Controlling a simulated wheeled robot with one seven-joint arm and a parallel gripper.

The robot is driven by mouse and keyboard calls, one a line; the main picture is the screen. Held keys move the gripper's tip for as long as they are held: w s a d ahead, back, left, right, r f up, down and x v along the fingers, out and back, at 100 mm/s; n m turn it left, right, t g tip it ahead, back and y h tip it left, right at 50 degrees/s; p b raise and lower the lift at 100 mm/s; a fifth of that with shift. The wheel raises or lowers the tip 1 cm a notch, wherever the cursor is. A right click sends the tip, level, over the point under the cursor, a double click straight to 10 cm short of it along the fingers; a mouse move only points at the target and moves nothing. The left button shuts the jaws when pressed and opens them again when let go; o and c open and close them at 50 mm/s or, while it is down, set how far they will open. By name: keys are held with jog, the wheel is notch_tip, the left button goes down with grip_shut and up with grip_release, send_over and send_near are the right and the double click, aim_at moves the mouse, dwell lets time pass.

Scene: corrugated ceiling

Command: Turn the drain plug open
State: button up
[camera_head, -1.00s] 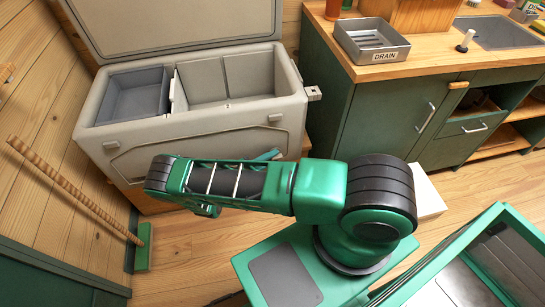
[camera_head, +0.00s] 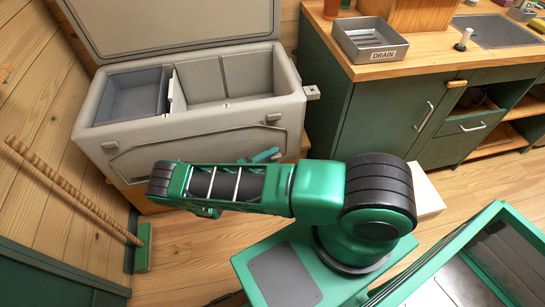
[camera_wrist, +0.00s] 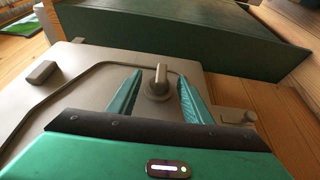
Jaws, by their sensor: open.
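The grey cooler (camera_head: 100,148) stands against the wooden wall with its lid up. In the wrist view its front face shows a grey drain plug (camera_wrist: 160,85), a round base with a narrow raised grip that looks upright in the picture. My gripper (camera_wrist: 160,77) is open, with one green finger on each side of the plug. Gaps show between the plug and both fingers, and I cannot see contact. In the head view one finger of my gripper (camera_head: 262,156) shows beside the cooler's front, and my arm hides the plug.
A green counter (camera_head: 375,120) stands right of the cooler, with a metal tray labelled DRAIN (camera_head: 370,40) on top. A green-headed broom (camera_head: 143,245) leans at the left. A small knob (camera_wrist: 249,117) shows right of the plug in the wrist view.

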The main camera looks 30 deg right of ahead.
jog(key=a, duration=1)
jog(key=shift+s+a, duration=0.3)
jog(key=shift+s, duration=0.1)
